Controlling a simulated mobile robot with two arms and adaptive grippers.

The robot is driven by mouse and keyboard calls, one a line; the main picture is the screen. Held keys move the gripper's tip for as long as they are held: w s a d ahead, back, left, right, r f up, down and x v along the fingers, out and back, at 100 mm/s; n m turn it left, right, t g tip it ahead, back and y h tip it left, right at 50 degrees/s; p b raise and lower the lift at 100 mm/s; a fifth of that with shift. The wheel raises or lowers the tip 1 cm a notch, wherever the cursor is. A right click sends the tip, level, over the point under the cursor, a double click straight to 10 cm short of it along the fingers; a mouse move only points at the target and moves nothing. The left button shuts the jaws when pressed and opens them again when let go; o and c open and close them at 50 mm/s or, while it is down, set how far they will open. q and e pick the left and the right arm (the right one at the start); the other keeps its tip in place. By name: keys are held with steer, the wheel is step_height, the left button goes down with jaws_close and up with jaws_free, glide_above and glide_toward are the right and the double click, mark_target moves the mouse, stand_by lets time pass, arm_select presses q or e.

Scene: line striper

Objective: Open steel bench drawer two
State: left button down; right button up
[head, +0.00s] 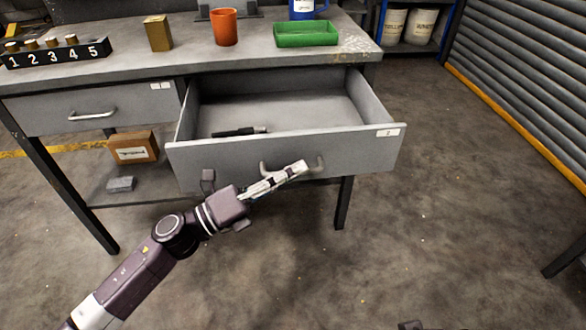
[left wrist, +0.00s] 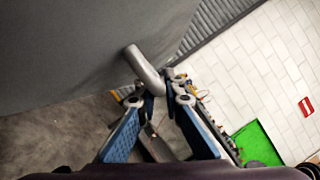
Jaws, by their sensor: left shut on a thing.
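Steel bench drawer two (head: 220,162) is pulled well out of the grey bench, and its inside shows in the head view. Its label (head: 388,132) is at the right end of the front. My left gripper (head: 300,169) is at the drawer front, shut on the curved metal handle (head: 318,166). In the left wrist view the handle (left wrist: 145,70) runs into the fingertips (left wrist: 168,88), beside the grey drawer front (left wrist: 70,45). A dark pen-like tool (head: 240,131) lies inside the drawer.
A shut drawer (head: 60,108) with its own handle is on the left. The bench top (head: 270,62) holds an orange cup (head: 224,27), a green tray (head: 306,34) and a numbered rack (head: 55,52). A cardboard box (head: 133,148) sits below.

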arm_select(q)
steer(key=shift+f, duration=0.1)
steer(key=c, duration=2.3)
jaws_free()
steer(key=v, duration=1.2)
